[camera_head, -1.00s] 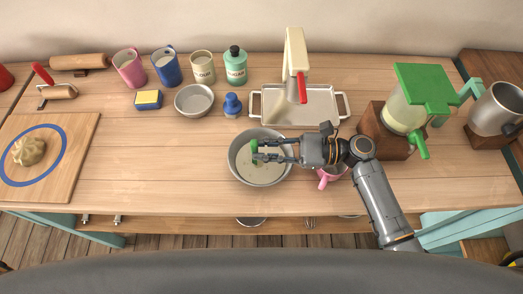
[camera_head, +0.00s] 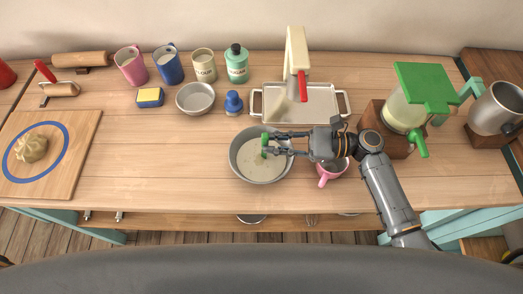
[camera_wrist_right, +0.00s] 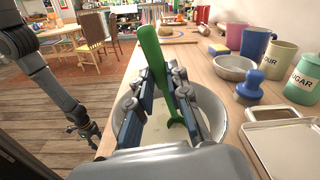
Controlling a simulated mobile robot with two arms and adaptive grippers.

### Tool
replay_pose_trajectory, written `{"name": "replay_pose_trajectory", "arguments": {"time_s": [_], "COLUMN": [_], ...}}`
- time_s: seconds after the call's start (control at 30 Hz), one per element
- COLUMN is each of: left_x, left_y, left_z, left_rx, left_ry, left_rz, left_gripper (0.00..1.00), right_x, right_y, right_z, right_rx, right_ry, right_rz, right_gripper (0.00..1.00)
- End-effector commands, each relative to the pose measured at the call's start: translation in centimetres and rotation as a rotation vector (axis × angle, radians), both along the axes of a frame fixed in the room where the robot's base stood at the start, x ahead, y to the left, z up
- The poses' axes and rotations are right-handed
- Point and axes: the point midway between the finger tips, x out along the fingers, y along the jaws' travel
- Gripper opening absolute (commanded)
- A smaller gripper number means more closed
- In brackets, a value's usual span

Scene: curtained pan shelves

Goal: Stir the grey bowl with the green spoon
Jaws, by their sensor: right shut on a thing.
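The grey bowl (camera_head: 236,168) stands on the wooden counter and holds a pale, creamy mixture. It also shows in the right wrist view (camera_wrist_right: 221,112). My right gripper (camera_head: 268,145) is over the bowl, shut on the green spoon (camera_head: 264,139). In the right wrist view the spoon (camera_wrist_right: 152,50) stands tilted between the fingers, its lower end down in the bowl. The fingers hide part of it. My left gripper (camera_wrist_right: 82,128) shows small in the right wrist view, low beside the counter and away from the bowl; its jaws are unclear.
Counter left of the bowl is clear.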

Motion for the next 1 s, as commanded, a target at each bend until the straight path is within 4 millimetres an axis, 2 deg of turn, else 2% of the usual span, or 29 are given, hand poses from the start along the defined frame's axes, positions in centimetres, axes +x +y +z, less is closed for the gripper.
{"name": "replay_pose_trajectory", "arguments": {"time_s": [0.13, 0.37, 0.63, 0.8, 1.0], "left_x": [0.0, 0.0, 0.0, 0.0, 0.0], "left_y": [0.0, 0.0, 0.0, 0.0, 0.1], "left_z": [0.2, 1.1, 2.1, 2.5, 2.0], "left_rx": [0.000, 0.000, 0.001, 0.001, 0.001], "left_ry": [0.000, 0.000, 0.000, 0.000, 0.000], "left_rz": [0.000, 0.000, 0.000, 0.001, 0.001], "left_gripper": [0.40, 0.40, 0.40, 0.40, 0.40], "right_x": [0.4, -0.5, -2.2, -2.8, -2.2], "right_y": [0.9, 2.2, 2.0, 0.9, 0.7], "right_z": [0.1, 0.2, 0.1, 0.1, -0.1], "right_rx": [0.000, 0.000, -0.001, -0.002, 0.000], "right_ry": [0.000, 0.000, 0.001, 0.000, -0.002], "right_rz": [0.001, 0.000, 0.000, 0.000, 0.000], "right_gripper": [0.00, 0.00, 0.00, 0.00, 0.00]}}
